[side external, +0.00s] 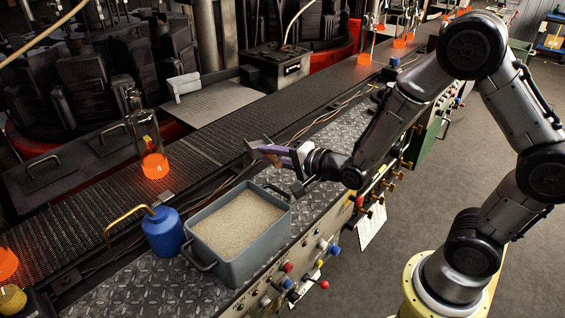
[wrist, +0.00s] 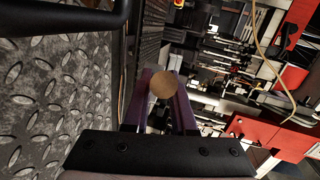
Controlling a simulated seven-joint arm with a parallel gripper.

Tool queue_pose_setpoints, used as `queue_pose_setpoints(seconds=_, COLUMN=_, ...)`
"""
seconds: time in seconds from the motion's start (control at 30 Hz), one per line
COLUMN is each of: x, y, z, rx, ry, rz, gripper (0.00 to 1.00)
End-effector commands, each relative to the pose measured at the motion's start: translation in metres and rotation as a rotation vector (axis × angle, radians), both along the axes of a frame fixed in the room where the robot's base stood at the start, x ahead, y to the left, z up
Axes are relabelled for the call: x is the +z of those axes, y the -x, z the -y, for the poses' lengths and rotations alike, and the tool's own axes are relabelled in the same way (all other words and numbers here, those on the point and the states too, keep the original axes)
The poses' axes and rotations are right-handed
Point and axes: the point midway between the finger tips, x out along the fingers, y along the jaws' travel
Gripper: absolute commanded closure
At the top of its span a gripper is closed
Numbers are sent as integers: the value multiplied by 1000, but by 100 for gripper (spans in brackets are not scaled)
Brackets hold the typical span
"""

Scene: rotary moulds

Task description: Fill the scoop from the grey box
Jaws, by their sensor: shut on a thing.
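The grey box (side external: 262,252) stands on the diamond-plate deck, filled almost to the rim with pale grains (side external: 238,222). My gripper (side external: 272,155), with purple fingers, is above and behind the box's far right corner, clear of the grains. It is shut on the scoop. In the side view, a small grey metallic part of the scoop (side external: 252,147) shows at the fingertips. In the wrist view, a round tan end (wrist: 163,84), seemingly of the scoop's handle, sits between the purple fingers (wrist: 160,108). The scoop's bowl and whether it holds grains cannot be made out.
A blue can (side external: 163,232) with a brass spout stands close to the box's left side. A glass bottle (side external: 147,140) with a glowing orange base stands on the conveyor (side external: 215,125) behind. Knobs and valves (side external: 322,245) line the front panel. Bare deck plate (side external: 165,290) lies front left.

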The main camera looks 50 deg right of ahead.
Motion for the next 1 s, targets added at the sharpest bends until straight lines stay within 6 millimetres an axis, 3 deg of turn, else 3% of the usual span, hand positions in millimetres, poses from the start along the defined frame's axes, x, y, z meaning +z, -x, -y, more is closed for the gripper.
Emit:
queue_pose_setpoints(seconds=0.23, x=35, y=-6, z=-51, rx=72, ry=-61, rz=-112, gripper=100)
queue_pose_setpoints(seconds=0.5, x=70, y=14, z=-104, rx=151, ry=-116, rz=-258, gripper=100)
queue_pose_setpoints(seconds=0.77, x=94, y=42, z=-134, rx=204, ry=-145, rz=-357, gripper=100)
queue_pose_setpoints(seconds=1.0, x=98, y=49, z=-139, rx=213, ry=-149, rz=-383, gripper=100)
